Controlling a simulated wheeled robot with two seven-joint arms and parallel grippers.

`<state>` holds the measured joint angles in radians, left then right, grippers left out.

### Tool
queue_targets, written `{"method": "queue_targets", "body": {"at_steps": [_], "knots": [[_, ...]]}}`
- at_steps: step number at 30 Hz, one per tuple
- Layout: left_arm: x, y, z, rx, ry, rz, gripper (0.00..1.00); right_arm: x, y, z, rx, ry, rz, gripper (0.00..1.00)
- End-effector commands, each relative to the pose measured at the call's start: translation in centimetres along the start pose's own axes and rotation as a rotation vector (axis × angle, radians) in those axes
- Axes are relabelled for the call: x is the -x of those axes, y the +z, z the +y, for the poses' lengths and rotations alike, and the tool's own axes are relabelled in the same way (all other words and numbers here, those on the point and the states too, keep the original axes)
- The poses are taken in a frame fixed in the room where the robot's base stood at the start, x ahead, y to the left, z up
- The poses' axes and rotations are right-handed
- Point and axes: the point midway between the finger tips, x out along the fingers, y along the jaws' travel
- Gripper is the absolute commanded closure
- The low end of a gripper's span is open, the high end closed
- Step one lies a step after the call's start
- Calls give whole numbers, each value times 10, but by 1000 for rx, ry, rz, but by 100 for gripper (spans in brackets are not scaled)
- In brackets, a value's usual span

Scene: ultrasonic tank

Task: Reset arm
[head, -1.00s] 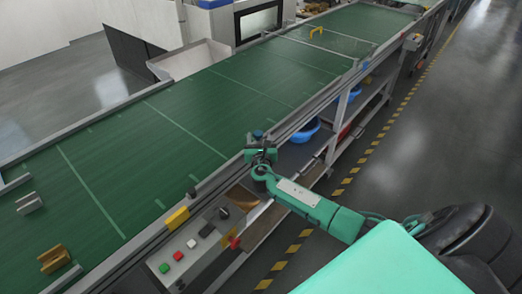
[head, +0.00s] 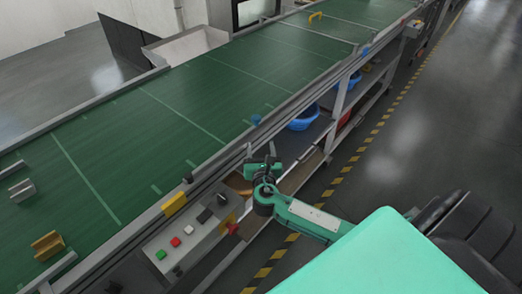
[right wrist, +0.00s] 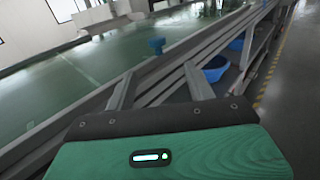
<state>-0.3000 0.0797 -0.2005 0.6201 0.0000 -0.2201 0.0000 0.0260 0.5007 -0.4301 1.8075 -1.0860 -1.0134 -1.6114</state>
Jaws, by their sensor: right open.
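My right arm comes in from the lower right of the head view. Its gripper (head: 262,163) is over the near edge of the green conveyor table (head: 215,88), above the side rail. In the right wrist view its two fingers (right wrist: 160,88) stand apart with nothing between them. A blue knob-like piece (right wrist: 157,45) shows beyond the fingers and also on the rail in the head view (head: 256,119). My left gripper does not show in either view.
A control box (head: 185,235) with coloured buttons is left of the arm. A yellow block (head: 174,203) sits on the rail. Blue basins (head: 303,118) stand on the shelf below. A tan block (head: 47,245) and a grey block (head: 22,189) lie on the belt. The right-hand floor is open.

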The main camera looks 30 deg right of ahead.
Motion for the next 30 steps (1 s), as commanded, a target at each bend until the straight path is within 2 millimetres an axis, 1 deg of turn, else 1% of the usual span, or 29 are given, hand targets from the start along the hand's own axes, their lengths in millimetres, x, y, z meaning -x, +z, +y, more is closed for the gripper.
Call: {"method": "queue_targets", "body": {"at_steps": [13,14,15,17,20,21,23,24,26,27,29,30], "knots": [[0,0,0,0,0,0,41,0,-1,0,-2,0,3,46],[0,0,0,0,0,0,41,0,-4,0,-6,0,8,46],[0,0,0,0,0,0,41,-1,-11,-1,-17,0,23,46],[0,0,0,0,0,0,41,-1,-29,-2,-47,1,62,46],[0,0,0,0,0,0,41,2,-82,-9,-146,-11,178,46],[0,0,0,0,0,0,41,6,-110,-12,-202,-21,240,46],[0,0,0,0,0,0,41,14,-155,-19,-299,-48,337,46],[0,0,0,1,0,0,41,23,-185,-25,-368,-74,403,46],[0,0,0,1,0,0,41,38,-228,-33,-473,-119,495,46],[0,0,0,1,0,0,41,51,-256,-39,-544,-157,554,46],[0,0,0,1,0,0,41,72,-296,-49,-654,-223,637,46],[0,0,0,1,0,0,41,88,-322,-55,-726,-273,689,46]]}}
